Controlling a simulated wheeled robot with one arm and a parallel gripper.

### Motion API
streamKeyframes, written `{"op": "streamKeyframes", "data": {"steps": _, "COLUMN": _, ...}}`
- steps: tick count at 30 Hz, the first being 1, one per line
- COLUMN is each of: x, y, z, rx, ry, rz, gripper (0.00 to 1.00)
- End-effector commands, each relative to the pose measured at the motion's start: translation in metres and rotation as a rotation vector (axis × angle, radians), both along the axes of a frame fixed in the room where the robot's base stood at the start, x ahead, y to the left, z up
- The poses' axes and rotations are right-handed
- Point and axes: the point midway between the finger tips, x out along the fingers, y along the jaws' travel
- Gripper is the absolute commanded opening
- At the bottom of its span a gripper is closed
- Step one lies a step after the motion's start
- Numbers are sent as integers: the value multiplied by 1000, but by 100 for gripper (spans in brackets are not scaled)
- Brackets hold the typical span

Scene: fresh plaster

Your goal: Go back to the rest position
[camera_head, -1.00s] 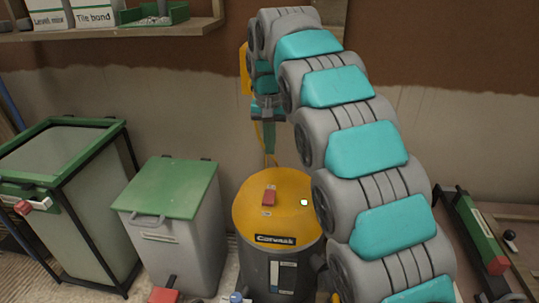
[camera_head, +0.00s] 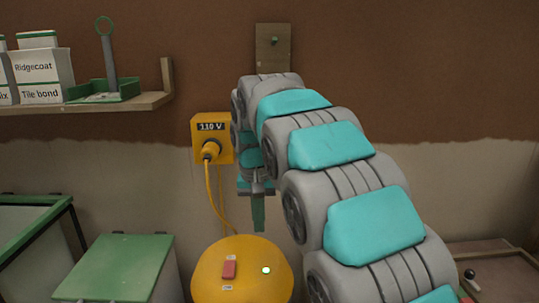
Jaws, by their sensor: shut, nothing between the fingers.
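My arm with grey joints and teal covers reaches up from the lower right and bends over toward the wall. My gripper (camera_head: 258,212) hangs down at its far end, in front of the wall and above the far side of a yellow-topped drum (camera_head: 243,283). It is shut, with nothing seen in it, and is apart from the drum lid. The lid carries a red switch (camera_head: 229,269) and a lit greenish-white light (camera_head: 266,270).
A yellow 110 V socket box (camera_head: 211,136) with a plugged-in cable is on the wall just left of my gripper. A shelf (camera_head: 110,102) with boxes and a green tray is at upper left. A green-lidded bin (camera_head: 118,265) stands left of the drum.

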Motion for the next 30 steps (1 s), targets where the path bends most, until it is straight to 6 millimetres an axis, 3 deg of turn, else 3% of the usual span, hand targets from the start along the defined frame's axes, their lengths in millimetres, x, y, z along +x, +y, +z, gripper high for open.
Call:
{"op": "streamKeyframes", "data": {"steps": 1, "x": -12, "y": -16, "z": 1, "rx": -4, "ry": 10, "rz": -11, "gripper": 0}}
{"op": "streamKeyframes", "data": {"steps": 6, "x": -49, "y": -56, "z": -5, "rx": -7, "ry": 34, "rz": -28, "gripper": 0}}
{"op": "streamKeyframes", "data": {"steps": 15, "x": -128, "y": -117, "z": -25, "rx": -8, "ry": 83, "rz": -47, "gripper": 0}}
{"op": "streamKeyframes", "data": {"steps": 21, "x": -188, "y": -147, "z": -46, "rx": -3, "ry": 117, "rz": -49, "gripper": 0}}
{"op": "streamKeyframes", "data": {"steps": 30, "x": -284, "y": -176, "z": -87, "rx": 13, "ry": 166, "rz": -38, "gripper": 0}}
